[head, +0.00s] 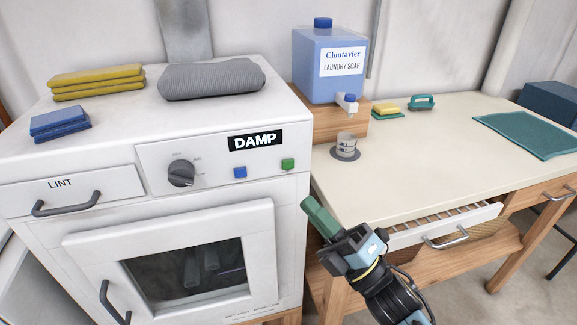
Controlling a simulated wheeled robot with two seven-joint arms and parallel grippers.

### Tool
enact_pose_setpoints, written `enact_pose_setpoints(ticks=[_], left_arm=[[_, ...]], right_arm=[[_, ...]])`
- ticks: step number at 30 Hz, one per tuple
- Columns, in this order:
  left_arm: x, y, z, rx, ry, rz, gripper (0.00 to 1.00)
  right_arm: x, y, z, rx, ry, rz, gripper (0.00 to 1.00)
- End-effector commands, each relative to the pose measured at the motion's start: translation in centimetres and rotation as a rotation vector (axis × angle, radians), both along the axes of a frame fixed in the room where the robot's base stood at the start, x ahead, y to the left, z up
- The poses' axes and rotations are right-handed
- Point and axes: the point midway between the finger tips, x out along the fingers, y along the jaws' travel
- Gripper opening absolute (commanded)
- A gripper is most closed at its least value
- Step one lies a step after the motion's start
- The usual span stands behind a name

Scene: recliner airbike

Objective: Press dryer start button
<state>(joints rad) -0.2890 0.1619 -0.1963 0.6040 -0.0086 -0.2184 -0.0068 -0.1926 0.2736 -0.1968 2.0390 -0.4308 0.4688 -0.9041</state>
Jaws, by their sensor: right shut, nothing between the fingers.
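The white dryer (120,225) fills the left of the head view. Its control panel has a dark knob (181,174), a DAMP display, a blue button (240,172) and a green button (288,164). I cannot read a start label on either button. My right gripper (314,208) is shut and empty, its green fingers together. In the picture it is below and right of the green button, apart from it, beside the dryer's right front edge. My left gripper is not in view.
Folded yellow cloths (97,82), blue cloths (60,123) and a grey towel (211,79) lie on the dryer. A blue soap jug (322,75) stands on a wooden block beside it. The table (430,150) to the right has a partly open slatted drawer (445,226).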

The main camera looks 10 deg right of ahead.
Motion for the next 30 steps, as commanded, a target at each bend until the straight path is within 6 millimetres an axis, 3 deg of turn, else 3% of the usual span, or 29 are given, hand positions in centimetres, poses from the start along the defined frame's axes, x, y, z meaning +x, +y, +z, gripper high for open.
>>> enact_pose_setpoints(ticks=[8, 18, 24, 30], left_arm=[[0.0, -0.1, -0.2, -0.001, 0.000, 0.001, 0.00], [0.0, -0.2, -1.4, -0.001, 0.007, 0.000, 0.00], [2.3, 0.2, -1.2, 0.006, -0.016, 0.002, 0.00], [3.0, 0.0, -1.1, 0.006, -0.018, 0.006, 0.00]], right_arm=[[0.8, 0.0, -0.1, 0.001, 0.002, 0.000, 0.00], [5.4, 0.2, -0.2, 0.001, 0.002, 0.000, 0.00], [7.6, 0.3, -0.2, 0.001, 0.003, 0.000, 0.00], [8.7, 0.3, -0.1, 0.003, 0.004, 0.000, 0.00]])
